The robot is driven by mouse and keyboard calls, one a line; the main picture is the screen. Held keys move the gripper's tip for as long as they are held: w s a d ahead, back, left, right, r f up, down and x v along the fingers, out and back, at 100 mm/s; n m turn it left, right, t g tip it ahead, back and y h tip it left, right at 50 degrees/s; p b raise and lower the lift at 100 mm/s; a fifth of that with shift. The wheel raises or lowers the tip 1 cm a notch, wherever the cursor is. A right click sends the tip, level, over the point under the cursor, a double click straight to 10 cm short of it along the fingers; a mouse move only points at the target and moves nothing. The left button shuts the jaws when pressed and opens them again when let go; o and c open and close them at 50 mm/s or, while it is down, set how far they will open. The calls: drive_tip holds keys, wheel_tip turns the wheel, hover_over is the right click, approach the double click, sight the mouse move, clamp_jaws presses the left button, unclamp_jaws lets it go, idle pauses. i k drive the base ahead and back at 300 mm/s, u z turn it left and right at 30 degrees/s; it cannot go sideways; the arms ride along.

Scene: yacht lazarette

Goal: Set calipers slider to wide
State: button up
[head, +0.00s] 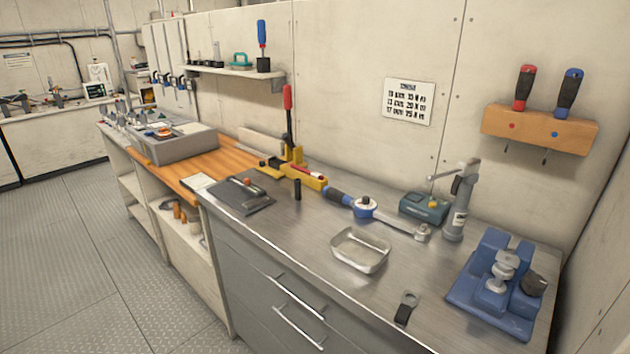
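A dark mat (262,204) lies on the left part of the steel worktop. On it lies a thin tool with a small reddish-orange part (247,181); it may be the calipers, but it is too small to be sure. I cannot tell where any slider stands along it. My gripper is not in view.
The steel worktop (300,232) also bears a yellow tool with a red handle (288,98), a blue torque wrench (362,206), a metal tray (345,262), a teal box (416,211), a grey post (459,205) and a blue vise (460,290). Floor (75,250) is clear at left.

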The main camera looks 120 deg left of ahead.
sight(249, 189)
drive_tip(key=u, duration=4.35)
drive_tip(key=i, duration=1.2)
drive_tip(key=z, duration=0.65)
